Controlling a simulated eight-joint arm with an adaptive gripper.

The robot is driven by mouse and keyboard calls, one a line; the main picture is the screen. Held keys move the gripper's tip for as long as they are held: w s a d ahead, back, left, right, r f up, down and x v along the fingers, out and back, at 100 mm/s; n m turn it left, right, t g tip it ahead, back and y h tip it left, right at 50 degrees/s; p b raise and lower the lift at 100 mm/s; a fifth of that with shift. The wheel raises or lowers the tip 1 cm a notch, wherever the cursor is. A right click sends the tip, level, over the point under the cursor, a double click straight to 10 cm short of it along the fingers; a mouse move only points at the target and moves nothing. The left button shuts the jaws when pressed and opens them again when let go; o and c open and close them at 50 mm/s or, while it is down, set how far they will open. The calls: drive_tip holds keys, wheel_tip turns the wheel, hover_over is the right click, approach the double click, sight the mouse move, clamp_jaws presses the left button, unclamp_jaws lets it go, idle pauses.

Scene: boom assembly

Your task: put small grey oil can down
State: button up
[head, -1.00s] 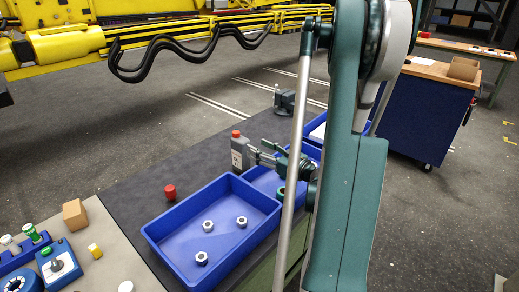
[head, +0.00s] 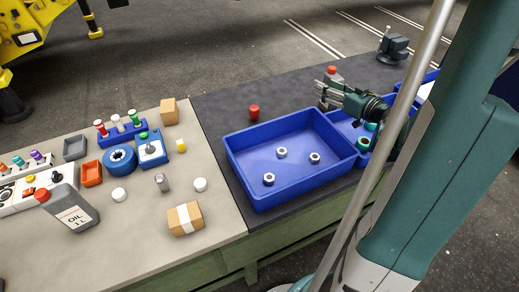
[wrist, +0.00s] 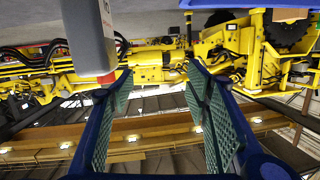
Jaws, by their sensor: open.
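The small grey oil can (head: 334,78) with a red cap stands upright on the dark mat, behind the blue trays. My gripper (head: 327,91) is right at it, its fingers partly hiding the can's body in the head view. In the wrist view, which is upside down, the grey can (wrist: 90,35) with its red cap is beside the left finger, not between the fingers. My gripper (wrist: 159,78) is open there, with nothing between its pads. Whether a finger touches the can, I cannot tell.
A blue tray (head: 237,146) with several nuts is in front, with a second blue tray beside it. A red cylinder (head: 254,112) stands behind the tray. A larger oil can (head: 75,210) is on the light bench at left. A vise (head: 394,47) is at the back right.

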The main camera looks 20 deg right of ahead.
drive_tip(key=s+a+r+g+y, duration=0.15)
drive_tip(key=a+g, duration=0.45)
drive_tip(key=a, duration=1.9)
drive_tip(key=s+a+r+g+h, duration=0.1)
drive_tip(key=s+a, duration=0.6)
drive_tip(key=s, duration=0.3)
drive_tip(key=s+a+r+g+h, duration=0.1)
drive_tip(key=s+a+h, duration=0.1)
drive_tip(key=s+a, duration=0.5)
drive_tip(key=shift+s+a+r+g, duration=0.2)
drive_tip(key=shift+s+r+g, duration=0.1)
drive_tip(key=shift+s, duration=1.05)
drive_tip(key=shift+o, duration=0.5)
drive_tip(key=shift+h, duration=0.25)
